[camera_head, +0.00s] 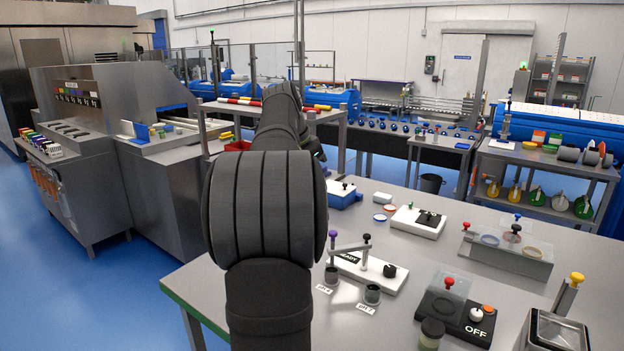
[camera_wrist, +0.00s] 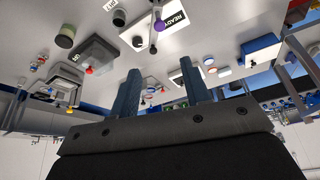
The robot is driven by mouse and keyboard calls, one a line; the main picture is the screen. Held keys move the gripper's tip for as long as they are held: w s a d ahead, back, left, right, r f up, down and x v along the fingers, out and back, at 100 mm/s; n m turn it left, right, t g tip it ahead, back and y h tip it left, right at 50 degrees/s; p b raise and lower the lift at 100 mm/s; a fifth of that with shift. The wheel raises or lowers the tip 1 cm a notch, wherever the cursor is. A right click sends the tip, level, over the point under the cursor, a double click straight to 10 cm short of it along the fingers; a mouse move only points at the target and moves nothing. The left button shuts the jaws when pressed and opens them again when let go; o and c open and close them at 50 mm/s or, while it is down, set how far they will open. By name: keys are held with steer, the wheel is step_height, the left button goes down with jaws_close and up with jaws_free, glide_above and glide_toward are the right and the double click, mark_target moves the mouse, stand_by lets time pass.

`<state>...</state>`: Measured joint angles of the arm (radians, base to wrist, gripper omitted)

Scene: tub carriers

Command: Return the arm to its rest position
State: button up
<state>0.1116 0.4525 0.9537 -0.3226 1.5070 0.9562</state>
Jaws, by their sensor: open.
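My gripper (camera_wrist: 160,66) shows in the wrist view with its two dark blue fingers apart. Nothing is between them. The wrist view is upside down, with the bench top in its upper part and the fingers clear of the things there. In the head view my black arm rises at the centre and reaches away over the left edge of the grey bench (camera_head: 400,270). The gripper itself cannot be made out there, as my arm links cover that area.
On the bench, right of my arm, are a white READY unit (camera_head: 350,262), a black OFF unit (camera_head: 462,318), a white box with black pads (camera_head: 417,222) and a clear-sided tub unit (camera_head: 510,255). A shelf with striped bars (camera_head: 240,101) stands behind. Blue floor (camera_head: 100,290) is open at left.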

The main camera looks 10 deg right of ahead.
mark_target(333, 232)
steer(key=shift+f, duration=0.1)
steer(key=x, duration=1.7)
steer(key=shift+d+f, duration=0.1)
steer(key=shift+f, duration=0.1)
steer(key=shift+r, duration=0.1)
